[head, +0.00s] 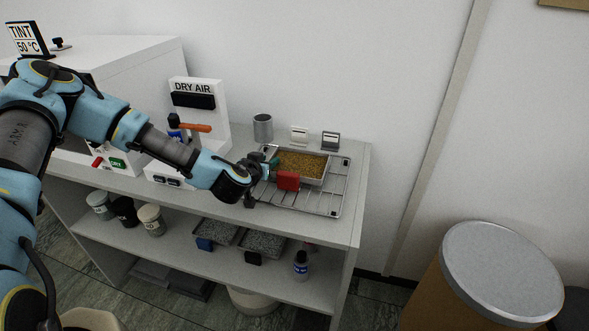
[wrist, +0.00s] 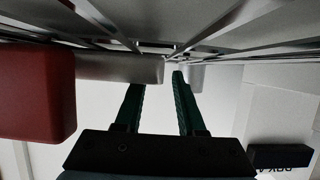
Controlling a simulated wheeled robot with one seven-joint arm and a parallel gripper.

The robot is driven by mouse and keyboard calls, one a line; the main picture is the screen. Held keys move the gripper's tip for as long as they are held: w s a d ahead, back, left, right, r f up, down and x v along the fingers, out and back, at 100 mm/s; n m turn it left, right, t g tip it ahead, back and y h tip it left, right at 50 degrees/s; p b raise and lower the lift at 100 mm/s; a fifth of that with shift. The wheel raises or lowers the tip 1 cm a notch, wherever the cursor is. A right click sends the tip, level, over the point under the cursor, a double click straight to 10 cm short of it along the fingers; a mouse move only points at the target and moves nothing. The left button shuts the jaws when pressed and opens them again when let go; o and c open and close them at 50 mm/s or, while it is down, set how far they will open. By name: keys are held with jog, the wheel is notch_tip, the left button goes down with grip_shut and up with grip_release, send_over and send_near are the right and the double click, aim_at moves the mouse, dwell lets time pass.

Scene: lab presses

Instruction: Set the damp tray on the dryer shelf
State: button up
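A metal tray (head: 319,181) filled with yellow-brown grainy stuff lies on a wire rack (head: 333,202) on top of the bench in the head view. A red block (head: 288,181) is at its front side. My gripper (head: 267,168) is at the tray's left end, beside the red block. In the wrist view, the two teal fingers of my gripper (wrist: 157,80) stand apart with a pale gap between them. The red block (wrist: 36,80) is close on the left, and a metal wall (wrist: 110,68) reaches the fingertips. I cannot tell whether the fingers touch it.
The DRY AIR panel (head: 210,103) stands behind my arm. A grey cup (head: 263,127) and two small card stands (head: 330,140) are behind the rack. The lower shelf holds jars, dark-filled trays (head: 262,243) and a bottle (head: 301,264). A round-lidded bin (head: 500,270) stands at right.

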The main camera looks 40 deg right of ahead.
grip_shut()
dwell(1.4)
